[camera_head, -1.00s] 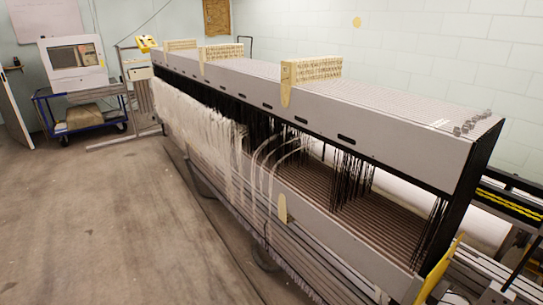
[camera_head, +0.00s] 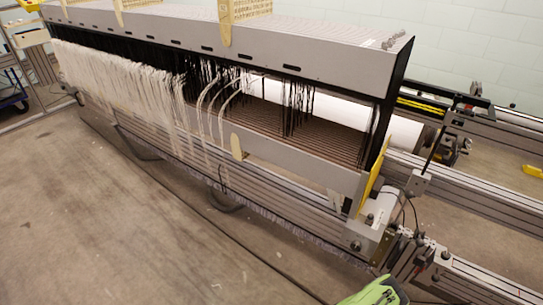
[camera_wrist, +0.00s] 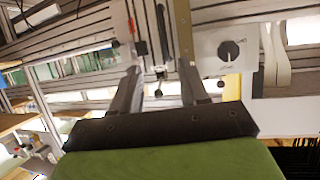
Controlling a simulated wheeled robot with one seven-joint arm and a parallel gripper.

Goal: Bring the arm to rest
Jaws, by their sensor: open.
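My gripper (camera_wrist: 157,76) shows in the wrist view with its two dark fingers spread apart and nothing between them. Behind the fingers are grey metal rails and a light plate with a dark round knob (camera_wrist: 229,51). I cannot tell how far the fingers are from these parts. In the head view, a green part of my arm shows at the bottom edge, right of the middle. My gripper itself is not visible there.
A long grey loom (camera_head: 300,52) with white threads (camera_head: 110,85) and dark threads stands across the head view. Grey rails (camera_head: 460,195) and a white roller (camera_head: 345,115) lie at its right end. Bare floor (camera_head: 110,220) is open at left. A cable (camera_head: 225,237) lies along it.

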